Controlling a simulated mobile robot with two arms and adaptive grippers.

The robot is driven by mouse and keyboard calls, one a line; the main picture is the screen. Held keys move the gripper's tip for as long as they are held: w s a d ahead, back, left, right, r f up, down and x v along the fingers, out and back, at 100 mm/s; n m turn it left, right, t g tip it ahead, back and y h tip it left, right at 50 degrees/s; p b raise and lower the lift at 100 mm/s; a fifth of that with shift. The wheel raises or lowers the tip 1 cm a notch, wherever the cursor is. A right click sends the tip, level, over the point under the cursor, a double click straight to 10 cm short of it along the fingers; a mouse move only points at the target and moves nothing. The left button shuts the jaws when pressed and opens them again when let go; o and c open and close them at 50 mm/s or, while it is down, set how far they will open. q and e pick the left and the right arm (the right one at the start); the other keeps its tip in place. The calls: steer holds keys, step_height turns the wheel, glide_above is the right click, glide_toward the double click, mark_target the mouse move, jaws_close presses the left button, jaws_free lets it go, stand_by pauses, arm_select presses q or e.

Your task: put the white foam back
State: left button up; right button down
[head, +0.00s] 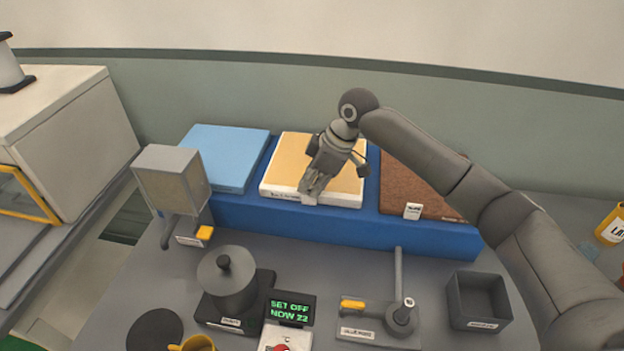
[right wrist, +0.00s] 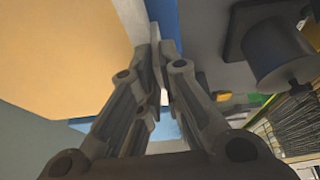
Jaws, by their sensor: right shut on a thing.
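The white foam (head: 284,165) is a flat slab with a tan-lit top and white front edge. It lies in the middle place of a long blue stand (head: 350,222). My right gripper (head: 310,195) is at its front edge, fingers pointing down, shut on a small white part there. In the right wrist view the fingers (right wrist: 160,80) are close together, and the slab's tan face (right wrist: 60,55) fills the upper left. The fingers hide the exact grip. My left gripper is not in view.
A light-blue slab (head: 225,155) lies to the left and a brown slab (head: 425,182) to the right. In front stand a grey box on a post (head: 172,180), a lidded pot (head: 228,285), a small display (head: 290,308), a lever device (head: 400,315) and an open dark bin (head: 478,300).

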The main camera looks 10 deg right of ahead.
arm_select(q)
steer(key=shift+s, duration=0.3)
arm_select(e)
steer(key=c, duration=1.6)
jaws_free()
